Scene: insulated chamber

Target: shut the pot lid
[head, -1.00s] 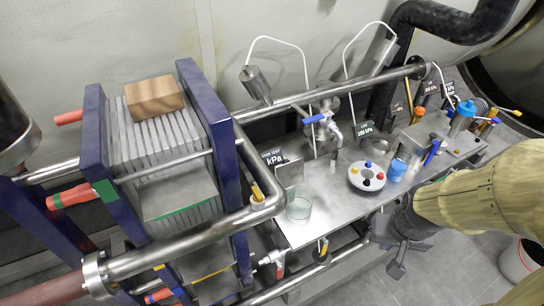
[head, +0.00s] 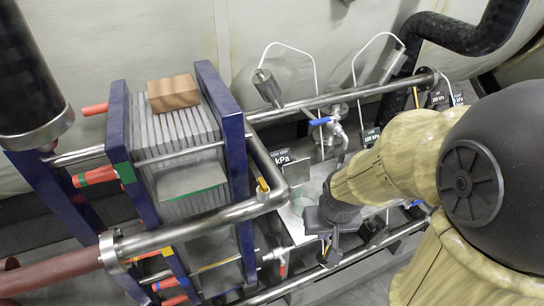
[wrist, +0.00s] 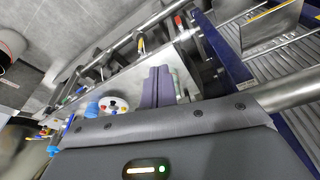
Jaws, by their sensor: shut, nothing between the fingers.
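I cannot make out a pot or its lid for certain in either view. A clear round glass vessel (head: 300,204) stands on the steel bench, left of my arm. Its edge also shows beside my fingers in the wrist view (wrist: 184,86). My gripper (wrist: 158,84) is shut and empty, its two grey-purple fingers together over the bench. In the head view my wrist hangs over the bench's front part, right of the glass vessel. My arm hides most of the bench's right part there.
A white disc with coloured knobs (wrist: 113,106) and a blue-topped item (wrist: 91,109) sit on the bench. A plate stack in a blue frame (head: 233,130) stands left. A thick steel pipe (head: 200,232) bends around it. A blue-handled valve (head: 321,121) rises behind.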

